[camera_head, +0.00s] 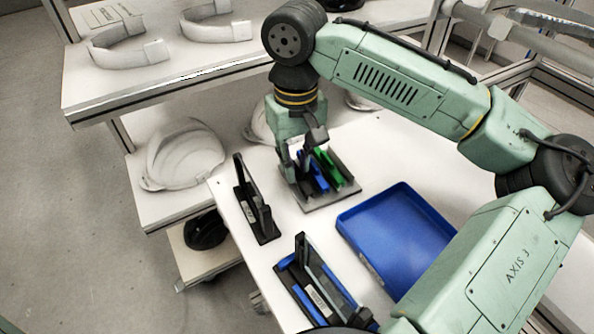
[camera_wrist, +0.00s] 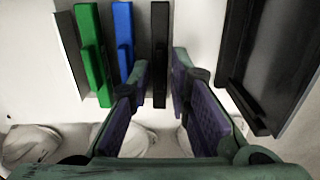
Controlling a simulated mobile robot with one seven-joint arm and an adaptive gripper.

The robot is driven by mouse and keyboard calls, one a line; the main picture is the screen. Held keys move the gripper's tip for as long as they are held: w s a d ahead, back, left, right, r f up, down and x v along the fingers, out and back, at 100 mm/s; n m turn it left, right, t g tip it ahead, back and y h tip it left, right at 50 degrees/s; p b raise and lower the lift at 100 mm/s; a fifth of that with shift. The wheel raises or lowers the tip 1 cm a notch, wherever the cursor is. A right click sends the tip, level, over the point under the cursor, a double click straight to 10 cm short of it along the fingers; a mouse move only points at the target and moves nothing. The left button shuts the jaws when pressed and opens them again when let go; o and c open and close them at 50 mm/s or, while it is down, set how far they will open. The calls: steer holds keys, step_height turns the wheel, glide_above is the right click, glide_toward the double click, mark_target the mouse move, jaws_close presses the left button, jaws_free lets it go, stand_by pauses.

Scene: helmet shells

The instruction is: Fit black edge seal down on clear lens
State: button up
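The black edge seal (camera_wrist: 160,45) stands as an upright strip between my fingers in the wrist view. In the head view my gripper hides it. My gripper (camera_head: 298,162) is low over the seal rack (camera_head: 335,200). Its fingers are open, one on each side of the black seal, with a narrow gap in the wrist view (camera_wrist: 161,73).
A blue seal (camera_wrist: 123,45) and a green seal (camera_wrist: 90,50) stand beside the black one. Another stand (camera_head: 318,300) in front holds a grey pane with blue strips. An empty blue tray (camera_head: 395,235) lies to the right. Helmet shells (camera_head: 182,155) sit on the shelf behind.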

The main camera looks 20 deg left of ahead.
jaws_close()
steer(key=shift+r, duration=0.15)
